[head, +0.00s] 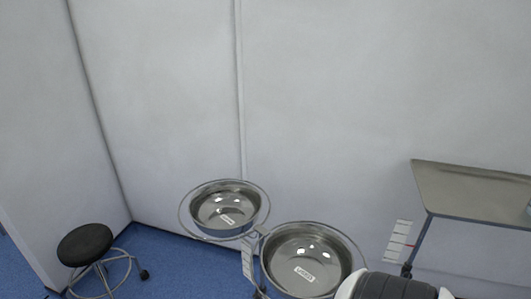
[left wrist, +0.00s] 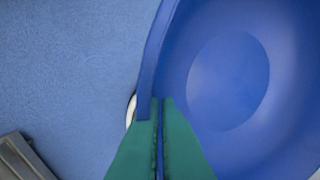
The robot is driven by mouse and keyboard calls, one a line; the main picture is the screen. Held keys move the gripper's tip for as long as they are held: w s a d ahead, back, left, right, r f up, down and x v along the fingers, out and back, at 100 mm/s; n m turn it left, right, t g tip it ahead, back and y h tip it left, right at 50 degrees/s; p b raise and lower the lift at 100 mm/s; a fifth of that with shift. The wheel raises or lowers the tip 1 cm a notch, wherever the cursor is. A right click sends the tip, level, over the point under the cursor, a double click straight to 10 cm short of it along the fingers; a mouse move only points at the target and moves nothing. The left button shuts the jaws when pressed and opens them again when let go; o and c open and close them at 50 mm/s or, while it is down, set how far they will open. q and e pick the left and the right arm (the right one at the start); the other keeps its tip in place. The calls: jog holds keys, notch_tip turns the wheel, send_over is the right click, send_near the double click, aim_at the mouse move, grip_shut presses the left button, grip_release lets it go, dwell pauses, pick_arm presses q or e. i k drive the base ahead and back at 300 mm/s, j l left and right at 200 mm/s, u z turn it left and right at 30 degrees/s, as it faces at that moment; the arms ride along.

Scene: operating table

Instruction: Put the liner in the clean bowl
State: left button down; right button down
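Two shiny steel bowls sit in ring holders in the head view. The left bowl (head: 225,209) has a small label too blurred to read surely; the right bowl (head: 303,262) has a label that looks like USED. Both look empty. The liner (left wrist: 228,80) is a smooth blue bowl shape, large in the left wrist view. My left gripper (left wrist: 161,104) has green fingers closed together on the liner's rim, with only a thin gap between them. Neither the liner nor either gripper shows in the head view. My right gripper is out of sight.
A grey side table (head: 474,190) stands at the right. A black stool (head: 85,244) is on the blue floor at the far left. Pale walls stand behind the bowls. A white and dark link of mine is at the bottom right of the head view.

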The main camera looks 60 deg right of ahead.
aim_at(229, 220)
jog(key=i+z, duration=0.15)
jog(key=z, duration=0.25)
jog(key=i+j+z, duration=0.1)
jog(key=z, duration=0.3)
jog(key=i+j+z, duration=0.1)
jog(key=z, duration=0.3)
jog(key=i+j+z, duration=0.1)
jog(key=z, duration=0.35)
jog(key=i+j+z, duration=0.1)
jog(key=z, duration=0.3)
jog(key=k+j, duration=0.05)
jog(key=j, duration=0.05)
